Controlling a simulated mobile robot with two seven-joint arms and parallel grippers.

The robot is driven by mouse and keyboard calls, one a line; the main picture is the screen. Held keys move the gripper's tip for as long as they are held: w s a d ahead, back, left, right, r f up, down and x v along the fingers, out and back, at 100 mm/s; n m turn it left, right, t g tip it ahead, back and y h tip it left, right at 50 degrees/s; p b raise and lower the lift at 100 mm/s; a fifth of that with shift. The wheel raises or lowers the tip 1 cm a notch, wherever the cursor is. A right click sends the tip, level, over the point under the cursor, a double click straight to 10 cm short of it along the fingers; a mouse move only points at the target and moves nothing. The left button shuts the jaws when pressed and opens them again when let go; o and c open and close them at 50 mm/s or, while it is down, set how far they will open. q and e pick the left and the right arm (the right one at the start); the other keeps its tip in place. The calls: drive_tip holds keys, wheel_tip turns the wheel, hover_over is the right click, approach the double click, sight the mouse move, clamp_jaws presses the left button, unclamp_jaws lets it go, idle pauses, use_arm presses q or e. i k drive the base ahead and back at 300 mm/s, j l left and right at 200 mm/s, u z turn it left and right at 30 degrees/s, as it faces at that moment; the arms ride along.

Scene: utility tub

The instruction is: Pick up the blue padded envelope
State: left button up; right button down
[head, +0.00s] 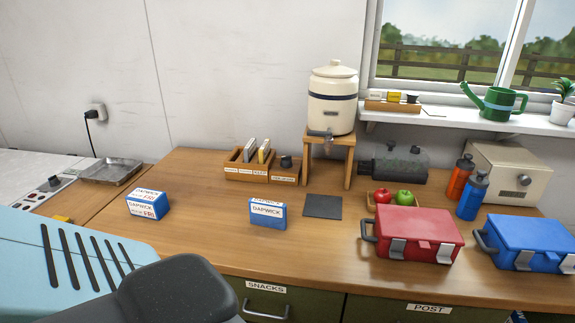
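I cannot make out a blue padded envelope for certain in the head view. A small blue and white patch (518,317) shows at the bottom edge, right of the drawer labelled POST (428,308); it is cut off by the frame, and I cannot tell what it is. Neither of my grippers is in view.
The wooden counter (215,235) holds two blue and white boxes (267,213) (148,204), a red lunch box (412,233), a blue lunch box (532,243), bottles (472,195) and a dispenser (332,100) on a stand. A SNACKS drawer (265,299) is below.

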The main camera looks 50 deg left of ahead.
sight(271, 214)
drive_tip(key=u, duration=1.6)
